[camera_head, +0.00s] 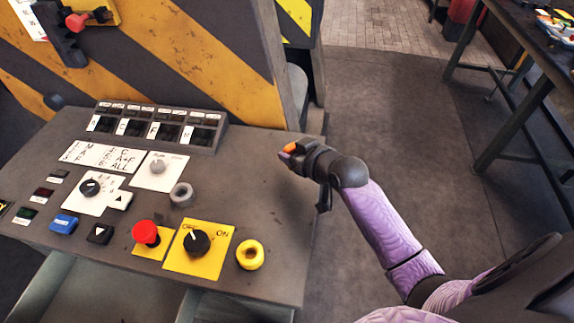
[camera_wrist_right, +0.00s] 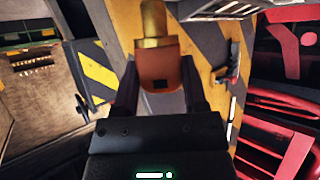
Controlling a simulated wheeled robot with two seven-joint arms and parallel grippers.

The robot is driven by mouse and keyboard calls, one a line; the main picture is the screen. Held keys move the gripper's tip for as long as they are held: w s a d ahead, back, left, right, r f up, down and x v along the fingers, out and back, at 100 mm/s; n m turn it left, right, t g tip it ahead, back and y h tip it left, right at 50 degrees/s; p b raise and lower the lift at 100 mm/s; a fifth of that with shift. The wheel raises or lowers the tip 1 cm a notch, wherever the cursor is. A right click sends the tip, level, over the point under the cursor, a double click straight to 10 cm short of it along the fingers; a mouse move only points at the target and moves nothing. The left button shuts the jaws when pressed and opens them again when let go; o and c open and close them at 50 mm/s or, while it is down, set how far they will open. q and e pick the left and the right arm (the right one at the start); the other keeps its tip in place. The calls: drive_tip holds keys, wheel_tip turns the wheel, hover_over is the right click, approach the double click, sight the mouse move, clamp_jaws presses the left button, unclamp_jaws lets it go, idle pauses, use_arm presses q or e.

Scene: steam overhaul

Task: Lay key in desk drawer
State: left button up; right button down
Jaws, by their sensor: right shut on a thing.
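My right gripper (camera_head: 296,152) is shut on the key, above the right end of the grey control desk (camera_head: 270,200). In the head view only a small orange part of the key (camera_head: 289,147) shows at the fingertips. In the right wrist view the key (camera_wrist_right: 160,65) has an orange grip held between the two fingers, with a brass-coloured end pointing away from the gripper. The desk drawer (camera_head: 115,295) appears pulled open below the desk's front edge, cut off by the bottom of the head view. Its inside looks empty where visible. My left gripper is not in view.
The desk top carries a red mushroom button (camera_head: 146,232), a black rotary switch on a yellow plate (camera_head: 197,243), a yellow ring (camera_head: 250,254) and several smaller buttons. A striped machine panel (camera_head: 190,50) stands behind. Open floor (camera_head: 400,130) lies right of the desk.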

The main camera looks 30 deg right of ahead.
wheel_tip(320, 180, down, 4)
drive_tip(key=shift+f+b, duration=0.25)
drive_tip(key=shift+b, duration=0.55)
drive_tip(key=shift+r, duration=0.15)
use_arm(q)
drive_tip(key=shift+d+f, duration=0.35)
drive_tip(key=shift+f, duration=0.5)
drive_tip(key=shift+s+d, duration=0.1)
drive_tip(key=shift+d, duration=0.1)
use_arm(e)
drive_tip(key=shift+c, duration=0.6)
unclamp_jaws()
